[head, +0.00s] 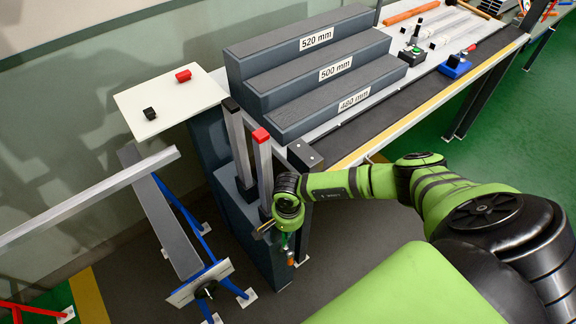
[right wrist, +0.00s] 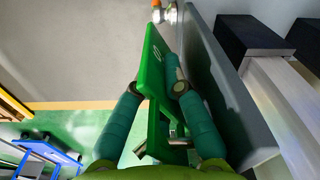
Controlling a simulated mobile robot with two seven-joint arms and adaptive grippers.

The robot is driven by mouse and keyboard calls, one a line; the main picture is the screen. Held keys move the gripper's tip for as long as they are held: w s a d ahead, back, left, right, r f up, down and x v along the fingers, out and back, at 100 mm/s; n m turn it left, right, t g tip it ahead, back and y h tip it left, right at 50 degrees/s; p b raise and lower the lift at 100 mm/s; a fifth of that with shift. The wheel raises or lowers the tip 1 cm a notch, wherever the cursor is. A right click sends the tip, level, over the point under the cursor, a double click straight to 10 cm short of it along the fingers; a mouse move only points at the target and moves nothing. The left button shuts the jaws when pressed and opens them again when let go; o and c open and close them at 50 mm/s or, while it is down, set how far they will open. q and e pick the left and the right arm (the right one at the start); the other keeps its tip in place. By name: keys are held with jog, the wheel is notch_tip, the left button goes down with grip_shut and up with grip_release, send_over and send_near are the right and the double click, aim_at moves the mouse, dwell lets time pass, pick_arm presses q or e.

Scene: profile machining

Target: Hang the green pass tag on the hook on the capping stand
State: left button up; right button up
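The green pass tag (right wrist: 153,85) is a flat green plate between the two teal fingers of my right gripper (right wrist: 158,95) in the right wrist view; the fingers close on it. In the head view my right gripper (head: 284,226) points down beside the front side of the dark grey capping stand (head: 232,215), with a bit of the green tag (head: 284,240) below it. A small metal part with an orange end, apparently the hook (right wrist: 160,14), shows beyond the tag in the right wrist view. Whether the tag touches the stand cannot be told. My left gripper is not in view.
Two upright profiles, one black-capped (head: 231,105) and one red-capped (head: 261,136), stand in the capping stand close to my right gripper. A cream plate (head: 165,108) holds a red and a black cap. The stepped length rack (head: 315,75) stands on the bench behind.

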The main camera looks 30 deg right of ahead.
jog(key=o, duration=0.5)
jog(key=shift+s+f, duration=0.1)
jog(key=shift+d, duration=0.1)
notch_tip(320, 180, up, 11)
jog(key=shift+f, duration=0.1)
jog(key=shift+r, duration=0.6)
